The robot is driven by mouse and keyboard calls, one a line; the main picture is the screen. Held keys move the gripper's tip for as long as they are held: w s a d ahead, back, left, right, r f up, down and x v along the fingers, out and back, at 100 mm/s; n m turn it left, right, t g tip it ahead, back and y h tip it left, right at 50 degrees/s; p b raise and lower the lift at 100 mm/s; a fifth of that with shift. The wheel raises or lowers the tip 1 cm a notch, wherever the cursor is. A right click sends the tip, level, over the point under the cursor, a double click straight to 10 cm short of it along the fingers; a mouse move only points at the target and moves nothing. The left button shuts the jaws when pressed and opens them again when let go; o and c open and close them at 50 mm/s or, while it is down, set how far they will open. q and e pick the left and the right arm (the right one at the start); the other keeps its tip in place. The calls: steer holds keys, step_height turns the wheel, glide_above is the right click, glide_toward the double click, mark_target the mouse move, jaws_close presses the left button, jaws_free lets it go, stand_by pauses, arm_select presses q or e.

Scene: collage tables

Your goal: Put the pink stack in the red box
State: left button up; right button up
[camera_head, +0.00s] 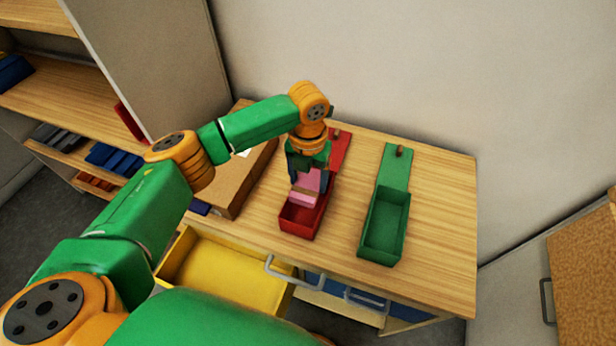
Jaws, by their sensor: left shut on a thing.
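The pink stack (306,184) is between the fingers of my left gripper (308,187), with a tan band across it. My left gripper points down and is shut on the stack, over the red box (297,220). The red box is open and stands on the wooden table, its red lid (340,149) laid back behind it. The stack's lower end overlaps the box opening in the view; I cannot tell if it touches the box floor. My right gripper does not show.
An open green box (381,225) with its lid back stands to the right. A brown box (240,185) lies to the left. A yellow drawer (222,276) is pulled out in front. A shelf (60,95) is at far left. The table's right side (445,220) is clear.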

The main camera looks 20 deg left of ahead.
arm_select(q)
steer(key=shift+w+f, duration=0.35)
steer(key=shift+f, duration=0.55)
steer(key=shift+s+r, duration=0.1)
steer(key=shift+s, duration=0.15)
steer(key=o, duration=1.3)
steer(key=shift+s, duration=0.1)
steer(key=shift+o, duration=0.4)
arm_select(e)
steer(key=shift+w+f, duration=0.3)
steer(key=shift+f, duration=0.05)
arm_select(q)
steer(key=shift+w, duration=0.2)
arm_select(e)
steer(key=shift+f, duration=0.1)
arm_select(q)
step_height(320, 180, up, 6)
steer(key=shift+r+b, duration=0.1)
steer(key=shift+b, duration=0.65)
steer(key=shift+r, duration=0.45)
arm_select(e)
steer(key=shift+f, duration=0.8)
arm_select(q)
steer(key=shift+s, duration=0.1)
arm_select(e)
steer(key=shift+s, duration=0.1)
